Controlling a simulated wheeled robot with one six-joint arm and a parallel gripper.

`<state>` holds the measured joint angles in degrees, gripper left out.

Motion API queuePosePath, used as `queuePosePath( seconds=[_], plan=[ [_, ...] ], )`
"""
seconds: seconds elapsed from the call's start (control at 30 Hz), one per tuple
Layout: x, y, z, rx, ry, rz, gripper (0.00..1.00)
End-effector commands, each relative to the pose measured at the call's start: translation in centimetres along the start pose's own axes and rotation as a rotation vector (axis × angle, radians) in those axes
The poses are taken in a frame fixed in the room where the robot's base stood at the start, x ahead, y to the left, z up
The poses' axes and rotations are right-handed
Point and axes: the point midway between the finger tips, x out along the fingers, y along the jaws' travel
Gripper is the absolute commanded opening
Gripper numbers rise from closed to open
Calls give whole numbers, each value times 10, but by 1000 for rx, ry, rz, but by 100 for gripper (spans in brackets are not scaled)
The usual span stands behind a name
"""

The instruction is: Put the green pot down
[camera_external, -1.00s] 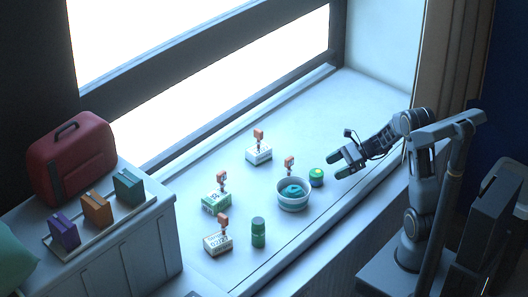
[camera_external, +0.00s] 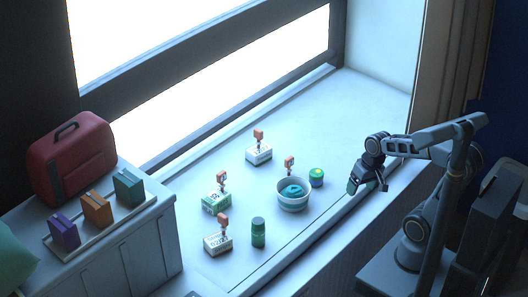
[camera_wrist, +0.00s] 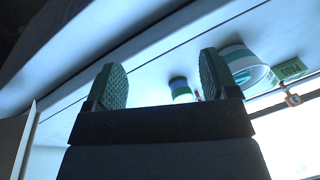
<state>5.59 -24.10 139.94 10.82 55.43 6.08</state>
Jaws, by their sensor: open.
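A small round pot (camera_external: 316,178) with green and a blue band stands upright on the pale sill, just right of a bowl. In the wrist view the pot (camera_wrist: 181,90) shows between my fingers but beyond them, apart from both. A taller dark green bottle (camera_external: 258,233) stands on the sill, front left of the bowl. My gripper (camera_external: 368,187) is open and empty, pointing down near the sill's front edge, to the right of the small pot. Its two textured fingers also show in the wrist view (camera_wrist: 160,78).
A pale bowl (camera_external: 292,203) holds something teal. Several small boxes, such as a white one (camera_external: 259,154) and a green one (camera_external: 216,202), have orange-topped pieces near or on them. A red case (camera_external: 72,160) stands on the left cabinet. The sill's back right is clear.

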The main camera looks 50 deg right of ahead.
Motion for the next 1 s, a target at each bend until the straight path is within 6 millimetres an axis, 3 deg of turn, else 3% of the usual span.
queuePosePath(
  seconds=[0.1, 0.23, 0.57, 0.83, 1.0],
  plan=[
    [-8, 0, 7, -206, 86, 68, 80],
    [-12, 0, 9, -309, 129, 106, 80],
    [-13, 1, 9, -326, 135, 113, 80],
    [-52, -7, 4, -329, 157, 110, 80],
    [-55, -7, 4, -330, 159, 110, 80]
  ],
)
